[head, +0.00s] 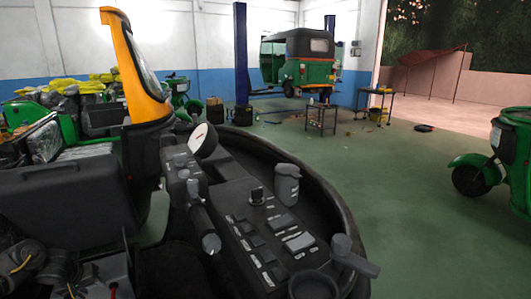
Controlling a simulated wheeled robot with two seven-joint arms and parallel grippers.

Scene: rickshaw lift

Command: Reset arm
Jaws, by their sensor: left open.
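Grey mechanical parts with yellow wires at the bottom left edge seem to be my left gripper (68,268). It is open, with nothing seen between its fingers. It is low in the picture, left of a black control console (245,225) and in front of a dark grey box-shaped part (65,205). Its lower part is cut off by the picture edge. My right gripper is not in view.
The console carries a round gauge (203,141), a black-handled lever (203,222) and a grey cylinder (287,186). A yellow-fronted green rickshaw (135,65) stands close left. Another (296,62) is at the back, beside a blue post (241,55).

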